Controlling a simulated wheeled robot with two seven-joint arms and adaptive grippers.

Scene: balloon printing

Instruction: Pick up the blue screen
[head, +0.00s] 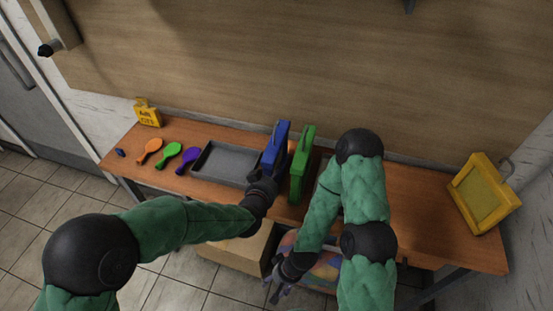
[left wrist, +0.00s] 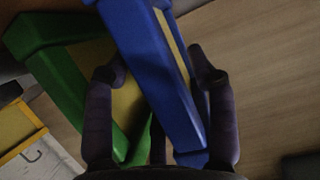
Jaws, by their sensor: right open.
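The blue screen (head: 277,145) stands on edge between the grey tray and the green screen in the head view. My left gripper (head: 265,180) is at its near end. In the left wrist view the blue screen (left wrist: 160,75) lies between the fingers of my left gripper (left wrist: 162,75), with a fingertip close on each side. I cannot tell whether both fingers press on it. My right gripper (head: 277,288) is open and apart from the blue screen, low in front of the table.
The green screen (head: 301,165) stands close to the right of the blue one. The grey tray (head: 202,171) is to the left, with orange, green and purple paddles beyond. A yellow screen (head: 484,193) stands at the far right. A cardboard box (head: 232,253) is below the table.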

